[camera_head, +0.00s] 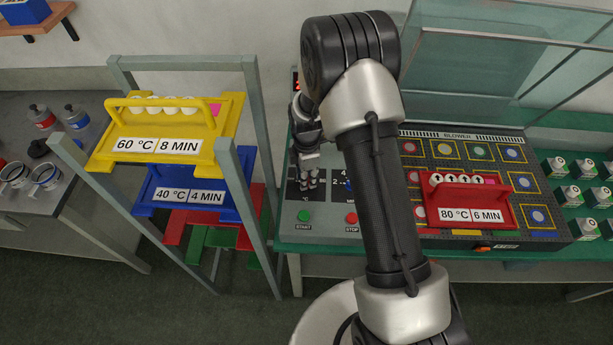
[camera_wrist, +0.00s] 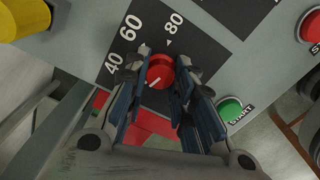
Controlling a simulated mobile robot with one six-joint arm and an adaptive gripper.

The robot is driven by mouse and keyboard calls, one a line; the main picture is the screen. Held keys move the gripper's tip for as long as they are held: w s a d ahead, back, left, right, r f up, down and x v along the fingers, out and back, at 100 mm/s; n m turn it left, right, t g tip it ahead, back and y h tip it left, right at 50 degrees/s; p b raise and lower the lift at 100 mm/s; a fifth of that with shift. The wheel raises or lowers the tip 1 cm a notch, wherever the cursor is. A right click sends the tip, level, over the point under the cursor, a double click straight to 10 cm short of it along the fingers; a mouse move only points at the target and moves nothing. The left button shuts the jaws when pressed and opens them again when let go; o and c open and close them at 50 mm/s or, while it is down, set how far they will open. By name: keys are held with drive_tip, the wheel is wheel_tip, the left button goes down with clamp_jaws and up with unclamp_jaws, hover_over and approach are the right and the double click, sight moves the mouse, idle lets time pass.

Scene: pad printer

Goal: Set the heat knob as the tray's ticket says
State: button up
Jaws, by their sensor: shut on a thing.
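The red heat knob (camera_wrist: 160,72) sits on a dark dial plate (camera_wrist: 205,58) marked 40, 60 and 80 in the wrist view. A small white triangle on the plate lies between the knob and the 80. A short white line on the knob's face shows toward its lower left; which end is the pointer, I cannot tell. My gripper (camera_wrist: 157,90) is shut on the knob, one finger on each side. In the head view my gripper (camera_head: 308,182) is at the control panel and covers the knob. The red tray (camera_head: 470,220) on the blower bed carries a ticket (camera_head: 470,215) reading 80 °C, 6 MIN.
A rack at left holds a yellow tray (camera_head: 225,112) with a 60 °C, 8 MIN ticket and a blue tray (camera_head: 233,213) with 40 °C, 4 MIN. A green START button (camera_wrist: 231,109) is right of my gripper. A red STOP button (camera_head: 351,218) is on the panel.

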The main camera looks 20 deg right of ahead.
clamp_jaws()
